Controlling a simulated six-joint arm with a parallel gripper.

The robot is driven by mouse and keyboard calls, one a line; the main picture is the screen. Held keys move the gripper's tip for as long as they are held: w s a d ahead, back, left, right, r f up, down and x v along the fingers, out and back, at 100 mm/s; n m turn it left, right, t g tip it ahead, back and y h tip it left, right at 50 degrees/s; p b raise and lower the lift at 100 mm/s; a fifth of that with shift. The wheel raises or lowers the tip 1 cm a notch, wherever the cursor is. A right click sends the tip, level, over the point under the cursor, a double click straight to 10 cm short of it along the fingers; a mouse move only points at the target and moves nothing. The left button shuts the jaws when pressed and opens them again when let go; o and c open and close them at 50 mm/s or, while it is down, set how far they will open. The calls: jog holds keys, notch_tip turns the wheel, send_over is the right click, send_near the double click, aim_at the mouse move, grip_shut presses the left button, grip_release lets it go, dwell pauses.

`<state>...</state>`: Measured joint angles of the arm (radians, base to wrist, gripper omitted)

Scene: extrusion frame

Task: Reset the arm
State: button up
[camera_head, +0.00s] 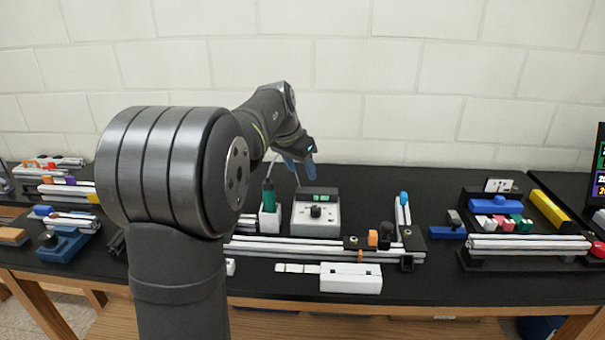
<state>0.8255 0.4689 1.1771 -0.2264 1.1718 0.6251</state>
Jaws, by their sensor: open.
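My arm rises large in the left middle of the head camera view and reaches toward the back of the bench. My gripper (298,174) is at its far end, small and partly hidden by the wrist. Its bluish fingers point down, open, with nothing seen between them. It hangs above and behind a grey control box (317,218) with a green display and a black knob. A green-handled tool (268,195) stands upright in a white holder (270,219) to the left of the box, apart from the gripper.
Aluminium extrusions (300,246) lie along the black bench, with an orange block (373,238) near their right end. A white block (351,278) sits in front. A black rack (484,258) with coloured parts stands right; a blue fixture (62,246) and rails stand left. Bench space behind the rack is clear.

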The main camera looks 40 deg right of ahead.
aim_at(316, 208)
jog(key=x, duration=1.7)
jog(key=shift+d+f, duration=0.1)
jog(key=shift+f, duration=0.1)
